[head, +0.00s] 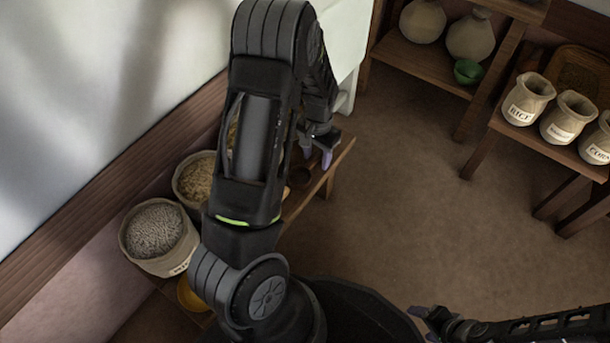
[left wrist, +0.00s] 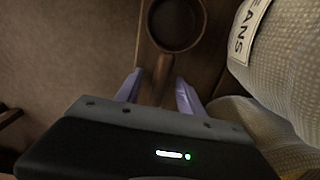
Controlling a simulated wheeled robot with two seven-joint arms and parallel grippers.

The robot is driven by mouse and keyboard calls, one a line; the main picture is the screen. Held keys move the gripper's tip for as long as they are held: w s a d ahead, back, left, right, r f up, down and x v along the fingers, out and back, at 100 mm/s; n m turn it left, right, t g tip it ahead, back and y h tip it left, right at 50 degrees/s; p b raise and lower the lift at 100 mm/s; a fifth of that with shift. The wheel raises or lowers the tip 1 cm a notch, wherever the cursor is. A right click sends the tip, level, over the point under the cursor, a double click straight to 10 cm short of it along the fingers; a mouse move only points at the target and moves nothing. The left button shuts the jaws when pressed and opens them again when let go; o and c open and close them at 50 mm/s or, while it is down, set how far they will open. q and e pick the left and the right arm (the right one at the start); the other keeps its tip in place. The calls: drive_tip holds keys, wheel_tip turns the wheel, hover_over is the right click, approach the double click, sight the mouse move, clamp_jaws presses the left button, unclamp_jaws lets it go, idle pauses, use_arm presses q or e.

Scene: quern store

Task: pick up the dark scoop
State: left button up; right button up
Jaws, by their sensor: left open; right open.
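The dark scoop (left wrist: 178,24) lies on the low wooden bench, its round bowl at the top of the left wrist view. Its handle runs down between the two fingers of my left gripper (left wrist: 158,88), which is open and not closed on it. In the head view the scoop (head: 300,178) shows only as a dark round shape, partly behind my left arm. There my left gripper (head: 322,148) is at the bench's far end. My right gripper (head: 435,318) is at the bottom right, away from the bench; its fingers are small in view.
A sack marked "EANS" (left wrist: 285,70) stands close beside the scoop. Open sacks of grain (head: 155,232) line the bench (head: 327,170) along the wall. A yellow bowl (head: 190,294) sits near its front. Another table with sacks (head: 527,98) stands right; the floor between is clear.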

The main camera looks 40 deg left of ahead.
idle(0.6)
use_arm(q)
clamp_jaws()
idle(0.5)
